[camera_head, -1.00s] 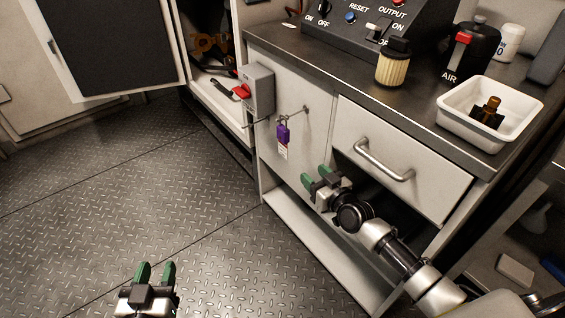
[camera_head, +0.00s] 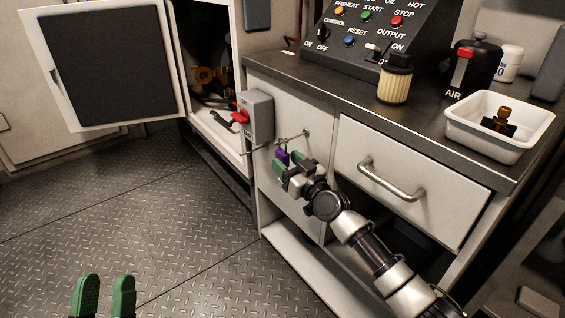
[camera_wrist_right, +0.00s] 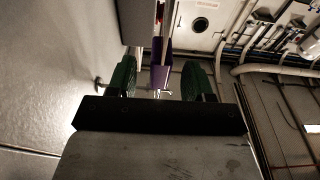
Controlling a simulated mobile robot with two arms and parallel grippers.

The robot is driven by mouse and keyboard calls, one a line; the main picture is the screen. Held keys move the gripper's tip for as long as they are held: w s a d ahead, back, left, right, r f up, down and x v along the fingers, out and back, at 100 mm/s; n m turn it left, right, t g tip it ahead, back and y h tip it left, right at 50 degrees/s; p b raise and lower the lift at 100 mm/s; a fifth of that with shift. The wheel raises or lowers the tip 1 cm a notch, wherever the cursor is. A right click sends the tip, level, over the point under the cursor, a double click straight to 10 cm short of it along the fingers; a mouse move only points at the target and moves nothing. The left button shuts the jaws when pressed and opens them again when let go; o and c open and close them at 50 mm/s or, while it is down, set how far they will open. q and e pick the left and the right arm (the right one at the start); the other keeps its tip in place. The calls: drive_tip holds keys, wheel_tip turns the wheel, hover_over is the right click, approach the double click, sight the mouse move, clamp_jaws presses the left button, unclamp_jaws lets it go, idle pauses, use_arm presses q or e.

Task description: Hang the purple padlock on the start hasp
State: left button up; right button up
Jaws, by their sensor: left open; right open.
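The purple padlock (camera_head: 282,156) hangs on a thin rod on the cabinet front, beside the grey box with a red handle. In the head view my right gripper (camera_head: 292,165) is open at the padlock and hides its lower part. In the right wrist view the padlock (camera_wrist_right: 159,77) shows between the two green fingers of my right gripper (camera_wrist_right: 158,78), with gaps on both sides. My left gripper (camera_head: 106,284) is open and empty at the bottom left, over the floor. I cannot make out which part is the start hasp.
The grey box (camera_head: 257,115) and an open cabinet door (camera_head: 110,65) are to the left. A drawer handle (camera_head: 390,180) sticks out right of the padlock. The control panel (camera_head: 368,35), a filter (camera_head: 395,84) and a white tray (camera_head: 500,145) stand on the counter.

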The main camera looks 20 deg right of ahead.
drive_tip(key=shift+x, duration=1.25)
use_arm(q)
drive_tip(key=shift+s+r+t, duration=0.7)
drive_tip(key=shift+r+t, duration=0.1)
drive_tip(key=shift+t, duration=0.1)
use_arm(e)
drive_tip(key=shift+c, duration=0.5)
clamp_jaws()
use_arm(q)
drive_tip(key=shift+w+h, duration=0.15)
drive_tip(key=shift+h, duration=0.25)
use_arm(e)
drive_tip(key=shift+r, duration=0.15)
